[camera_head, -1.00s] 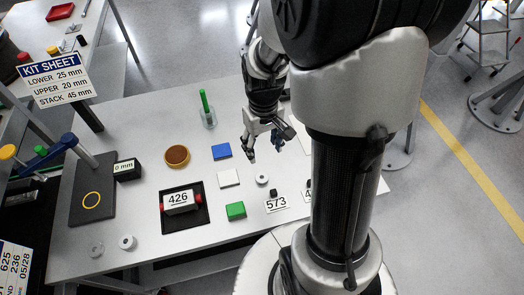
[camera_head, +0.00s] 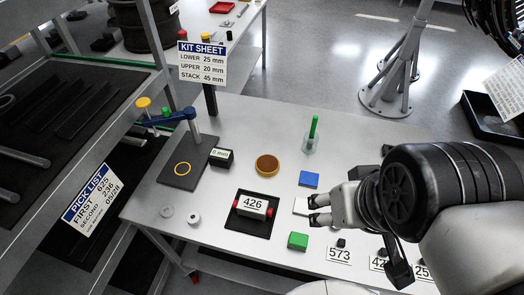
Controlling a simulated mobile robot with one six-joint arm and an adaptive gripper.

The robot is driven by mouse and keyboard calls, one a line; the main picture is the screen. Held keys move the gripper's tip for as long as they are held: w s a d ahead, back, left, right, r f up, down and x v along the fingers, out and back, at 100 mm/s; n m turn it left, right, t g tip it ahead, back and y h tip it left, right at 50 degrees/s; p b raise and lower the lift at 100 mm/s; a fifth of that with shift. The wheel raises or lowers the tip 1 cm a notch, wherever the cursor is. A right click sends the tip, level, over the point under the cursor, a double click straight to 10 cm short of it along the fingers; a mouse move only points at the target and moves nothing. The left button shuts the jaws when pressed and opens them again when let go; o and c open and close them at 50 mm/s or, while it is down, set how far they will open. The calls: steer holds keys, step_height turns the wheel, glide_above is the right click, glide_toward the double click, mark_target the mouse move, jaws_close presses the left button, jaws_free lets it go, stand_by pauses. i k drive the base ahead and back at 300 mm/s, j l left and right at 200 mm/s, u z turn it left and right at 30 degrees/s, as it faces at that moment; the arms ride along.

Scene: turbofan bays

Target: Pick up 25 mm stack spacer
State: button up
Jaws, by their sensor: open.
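Two small grey ring-shaped spacers lie at the left front of the table: a flatter spacer (camera_head: 166,212) and a taller spacer (camera_head: 193,218). I cannot read a size on either, so I cannot tell which is 25 mm. My gripper (camera_head: 315,210) is open, fingers pointing left, over or beside the white block (camera_head: 301,206), far right of both spacers. No object shows between its fingers. It and my arm hide the table just right of the white block. The kit sheet (camera_head: 203,63) reads lower 25 mm, upper 20 mm, stack 45 mm.
A gauge stand (camera_head: 180,172) with a yellow ring on its base, a black block (camera_head: 221,157), and a 426 display (camera_head: 254,205) on a dark mat stand near the spacers. Blue (camera_head: 308,179) and green (camera_head: 298,241) blocks flank my gripper. A green rod (camera_head: 313,130) stands behind.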

mark_target(193, 218)
steer(key=u, duration=1.35)
